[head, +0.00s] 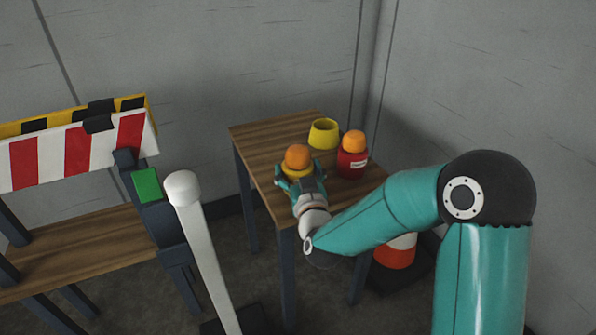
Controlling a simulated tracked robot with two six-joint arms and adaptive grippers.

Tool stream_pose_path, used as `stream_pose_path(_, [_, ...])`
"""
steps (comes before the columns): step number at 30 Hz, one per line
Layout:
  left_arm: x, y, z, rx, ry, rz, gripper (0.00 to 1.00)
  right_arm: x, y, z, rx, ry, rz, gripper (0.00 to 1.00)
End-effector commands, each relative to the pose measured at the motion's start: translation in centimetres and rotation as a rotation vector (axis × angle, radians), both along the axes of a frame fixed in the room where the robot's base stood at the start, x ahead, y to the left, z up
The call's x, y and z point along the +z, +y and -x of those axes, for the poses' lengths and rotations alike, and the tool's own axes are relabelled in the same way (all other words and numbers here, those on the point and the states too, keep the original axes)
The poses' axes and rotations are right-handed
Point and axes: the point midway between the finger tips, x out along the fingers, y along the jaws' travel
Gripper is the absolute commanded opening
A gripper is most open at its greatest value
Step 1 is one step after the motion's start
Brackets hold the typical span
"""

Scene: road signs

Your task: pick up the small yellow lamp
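The small yellow lamp has an orange dome (298,156) and a yellow base; it is at the left front part of the small wooden table (265,143) in the head view. My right gripper (299,176) reaches it from the front, with a teal finger on each side of the yellow base. The gripper hides the lower part of the lamp. I cannot tell whether the fingers press on it, or whether it is clear of the table. My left gripper is not in view.
Behind the lamp stand an empty-looking yellow cup (323,134) and a red lamp (352,162) with an orange dome. A white post (205,255) and a striped barrier (78,150) stand left. An orange-and-white cone (397,252) is on the floor beneath my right arm.

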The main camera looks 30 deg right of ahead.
Motion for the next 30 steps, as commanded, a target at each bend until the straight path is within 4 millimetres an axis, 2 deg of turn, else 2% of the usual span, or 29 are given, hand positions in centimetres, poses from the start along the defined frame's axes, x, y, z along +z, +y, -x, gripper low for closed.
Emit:
stream_pose_path(1, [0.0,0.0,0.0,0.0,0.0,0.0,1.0,0.0,0.0,0.0,0.001,0.0,0.0,0.67])
stream_pose_path(6, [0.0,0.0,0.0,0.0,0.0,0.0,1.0,0.0,0.1,0.0,0.001,0.0,0.0,0.38])
stream_pose_path(8, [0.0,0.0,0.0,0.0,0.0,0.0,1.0,0.0,0.1,-0.1,0.002,0.0,0.0,0.28])
stream_pose_path(9, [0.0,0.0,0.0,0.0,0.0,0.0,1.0,0.1,0.1,-0.1,0.001,-0.003,0.001,0.27])
stream_pose_path(16, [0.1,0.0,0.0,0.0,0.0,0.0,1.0,0.3,0.1,-0.1,0.002,-0.004,0.001,0.27])
stream_pose_path(20, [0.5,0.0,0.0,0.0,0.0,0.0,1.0,1.2,0.2,-0.1,0.002,-0.006,0.001,0.27])
stream_pose_path(25, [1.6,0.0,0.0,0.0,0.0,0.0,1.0,4.2,0.2,-0.1,0.002,-0.008,0.0,0.27])
stream_pose_path(30, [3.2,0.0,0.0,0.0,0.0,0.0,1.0,8.7,0.2,-0.1,0.002,-0.011,0.0,0.27])
